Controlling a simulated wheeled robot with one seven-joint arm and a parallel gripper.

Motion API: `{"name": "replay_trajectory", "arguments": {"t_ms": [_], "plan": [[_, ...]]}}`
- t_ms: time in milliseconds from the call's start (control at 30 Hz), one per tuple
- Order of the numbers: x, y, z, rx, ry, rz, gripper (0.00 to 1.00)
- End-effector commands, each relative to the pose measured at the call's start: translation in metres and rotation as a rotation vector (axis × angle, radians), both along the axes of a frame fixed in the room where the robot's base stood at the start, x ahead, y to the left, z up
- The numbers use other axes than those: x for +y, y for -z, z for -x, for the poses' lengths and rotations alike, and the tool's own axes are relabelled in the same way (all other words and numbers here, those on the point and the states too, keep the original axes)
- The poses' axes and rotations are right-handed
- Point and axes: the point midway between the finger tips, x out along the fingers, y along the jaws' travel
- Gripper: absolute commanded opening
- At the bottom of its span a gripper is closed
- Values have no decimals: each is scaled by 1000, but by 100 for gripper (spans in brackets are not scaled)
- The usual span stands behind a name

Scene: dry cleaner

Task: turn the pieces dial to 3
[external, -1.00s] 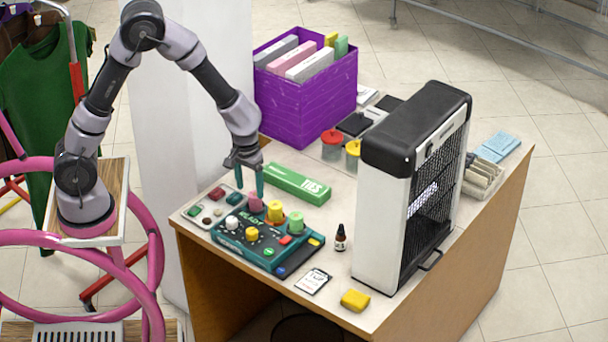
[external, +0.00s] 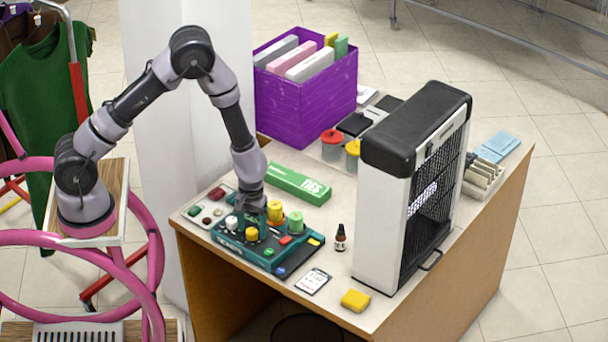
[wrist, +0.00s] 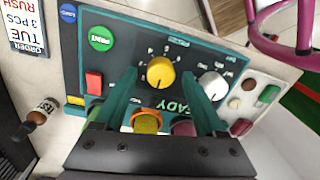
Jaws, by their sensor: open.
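The control box (external: 230,238) is teal and stands on the counter. Its yellow dial (wrist: 160,73), with a ring of small marks and a label that appears to read PIECES, faces the wrist camera; it also shows in the external view (external: 252,234). A dark pointer line on the dial points toward the lower left of the wrist view. My gripper (wrist: 161,76) is open, with its two teal fingers on either side of the yellow dial. I cannot tell whether they touch it. In the external view my gripper (external: 251,212) is low over the box.
A silver dial (wrist: 213,85) sits beside the yellow one. Green (wrist: 102,38) and red (wrist: 94,82) buttons, and a yellow-orange post (wrist: 146,122) are close by. An order card (wrist: 24,28) reads TUE, 3 PCS, RUSH. A small bottle (external: 340,238) and purple bin (external: 305,103) stand nearby.

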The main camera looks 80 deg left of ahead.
Motion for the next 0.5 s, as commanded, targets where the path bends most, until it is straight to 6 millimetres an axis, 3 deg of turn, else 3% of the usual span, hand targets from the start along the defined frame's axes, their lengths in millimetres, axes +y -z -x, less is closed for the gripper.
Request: {"name": "replay_trajectory", "arguments": {"t_ms": [333,500], "plan": [[0,4,0,0,0,0,72],[0,4,0,0,0,0,7]]}}
